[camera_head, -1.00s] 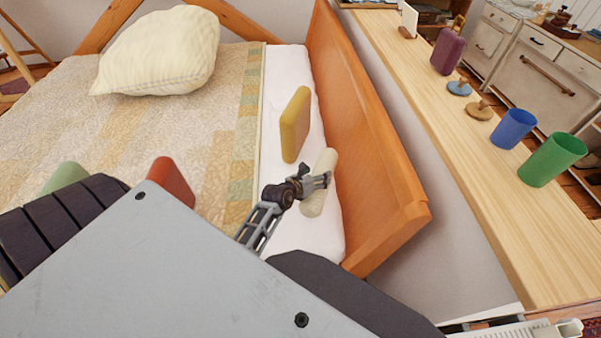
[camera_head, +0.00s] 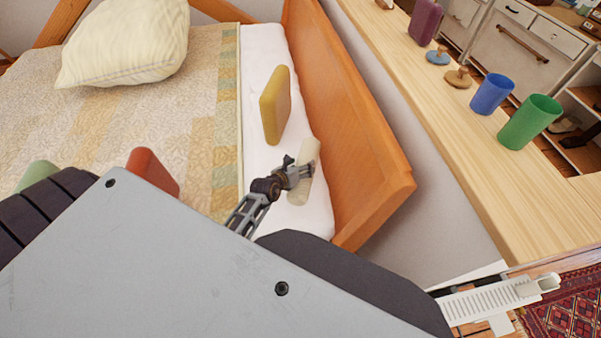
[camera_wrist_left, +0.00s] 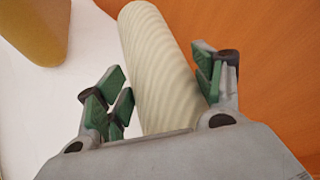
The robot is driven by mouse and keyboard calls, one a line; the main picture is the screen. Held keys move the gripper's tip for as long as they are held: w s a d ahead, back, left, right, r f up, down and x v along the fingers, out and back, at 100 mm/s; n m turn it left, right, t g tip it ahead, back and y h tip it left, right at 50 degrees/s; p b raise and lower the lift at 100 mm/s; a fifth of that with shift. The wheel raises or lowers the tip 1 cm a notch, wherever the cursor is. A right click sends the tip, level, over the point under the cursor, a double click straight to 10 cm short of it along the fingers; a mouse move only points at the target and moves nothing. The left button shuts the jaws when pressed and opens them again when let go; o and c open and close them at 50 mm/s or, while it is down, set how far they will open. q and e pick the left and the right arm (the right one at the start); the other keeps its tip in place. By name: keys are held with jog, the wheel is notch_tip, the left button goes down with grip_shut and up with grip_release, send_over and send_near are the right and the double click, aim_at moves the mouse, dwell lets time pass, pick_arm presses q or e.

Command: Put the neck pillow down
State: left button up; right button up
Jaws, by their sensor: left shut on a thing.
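The neck pillow is a cream, ribbed roll (camera_head: 307,157) at the white-sheeted edge of the bed, beside the orange wooden bed board. My left gripper (camera_head: 298,173) is shut on it. In the left wrist view, the roll (camera_wrist_left: 158,65) runs away between the green-padded fingers (camera_wrist_left: 165,92), over the white sheet and next to the orange board. Whether its underside touches the sheet cannot be told. The roll's near end is hidden by the gripper's body. My right gripper is not in view.
A yellow block-shaped item (camera_head: 275,105) stands on the sheet beyond the roll. A red one (camera_head: 152,172) and a large cream pillow (camera_head: 125,42) are on the patterned bedspread (camera_head: 180,130). The wooden bed board (camera_head: 345,130) rises to the right. Blue (camera_head: 491,94) and green (camera_head: 529,122) cups stand on a ledge.

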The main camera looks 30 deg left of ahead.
pick_arm(q)
jog(key=shift+f+b, duration=0.4)
jog(key=shift+f, duration=1.35)
jog(key=shift+f, duration=0.1)
jog(key=o, duration=1.3)
jog(key=shift+c, duration=0.2)
